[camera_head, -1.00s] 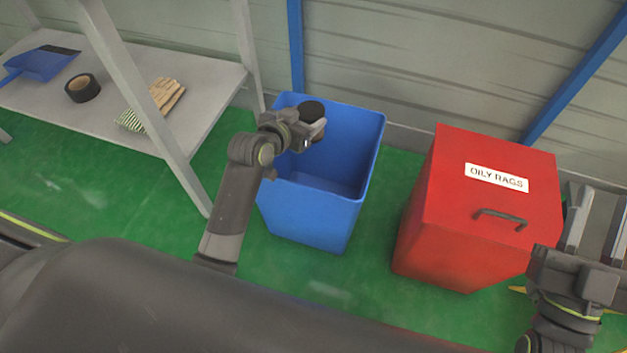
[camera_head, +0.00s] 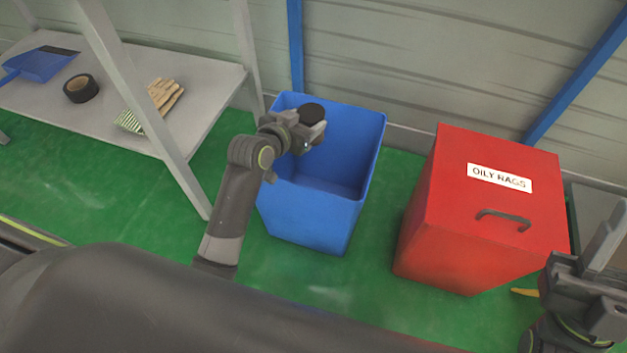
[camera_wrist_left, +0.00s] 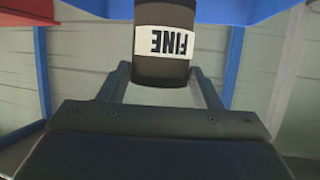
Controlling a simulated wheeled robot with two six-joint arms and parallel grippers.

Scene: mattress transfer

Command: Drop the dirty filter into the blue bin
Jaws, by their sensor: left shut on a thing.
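The dirty filter is a short dark cylinder (camera_head: 312,113) with a white label reading "FINE", upside down in the left wrist view (camera_wrist_left: 163,42). My left gripper (camera_head: 313,132) is shut on it, with a finger on each side in the wrist view (camera_wrist_left: 163,82). The filter is above the blue bin (camera_head: 312,216), over the back left part of its opening in the head view. The bin is open-topped, and the visible part of its inside is empty. My right gripper (camera_head: 604,242) is at the right edge, partly cut off, with one finger clearly seen.
A red box (camera_head: 430,245) labelled "OILY RAGS" stands right of the bin with its lid closed. A grey shelf (camera_head: 205,85) at the left holds a blue dustpan (camera_head: 40,65), black tape (camera_head: 80,89) and gloves (camera_head: 163,95). Green floor shows between bin and box.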

